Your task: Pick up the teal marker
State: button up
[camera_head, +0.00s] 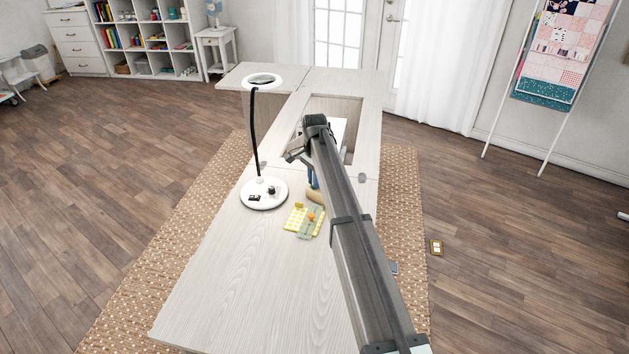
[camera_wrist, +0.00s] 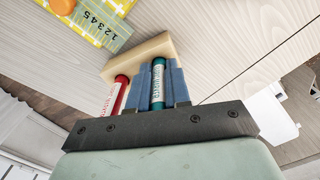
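In the head view my gripper (camera_head: 313,178) is low over the cabinet top, mostly hidden by my arm, beside the tan block (camera_head: 315,196). The teal marker cannot be made out there.
A red marker (camera_wrist: 118,96) stands close beside the left finger at the block. Yellow checked fabric (camera_head: 295,219), a greenish ruler (camera_head: 307,228) and an orange item (camera_head: 311,216) lie nearby. A white magnifier lamp (camera_head: 264,194) stands left. An opening (camera_head: 349,150) lies behind. The near cabinet top is clear.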

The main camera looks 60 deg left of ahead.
grip_shut()
